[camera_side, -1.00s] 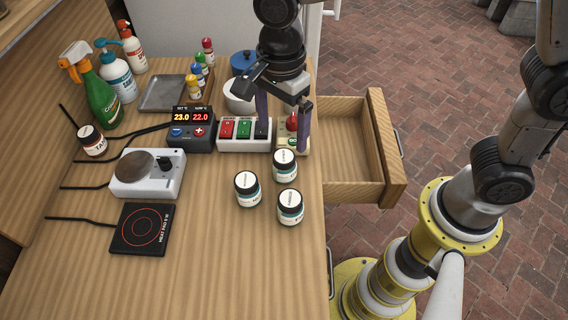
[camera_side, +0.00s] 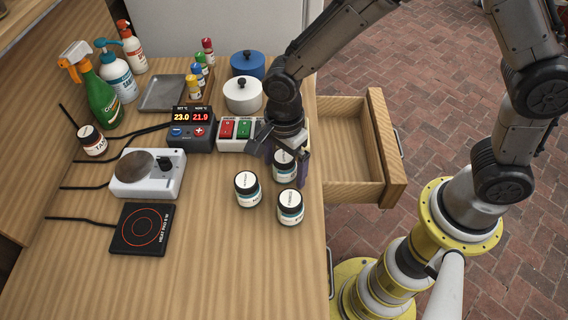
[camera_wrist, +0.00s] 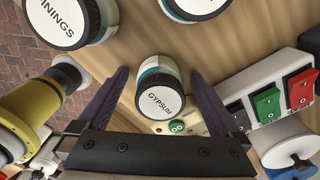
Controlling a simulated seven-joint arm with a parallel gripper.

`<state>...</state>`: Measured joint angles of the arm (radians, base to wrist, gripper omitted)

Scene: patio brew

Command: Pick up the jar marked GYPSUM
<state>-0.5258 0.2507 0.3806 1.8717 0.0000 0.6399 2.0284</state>
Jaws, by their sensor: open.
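The jar marked GYPSUM (camera_wrist: 160,100) stands on the wooden counter, its white lid facing up, with the label readable in the wrist view. In the side view this jar (camera_side: 284,168) is the rearmost of three jars and is partly covered by my gripper. My gripper (camera_side: 287,172) is open, pointing down, with one dark finger on each side of the jar. In the wrist view the jar sits between the fingertips of my gripper (camera_wrist: 160,84), with gaps visible at both sides.
Two similar jars stand close by: one at front left (camera_side: 247,189), one at front right (camera_side: 290,207). The switch box (camera_side: 238,133) is just behind. An open drawer (camera_side: 350,150) lies to the right. White (camera_side: 242,95) and blue (camera_side: 247,64) pots stand behind. The front counter is clear.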

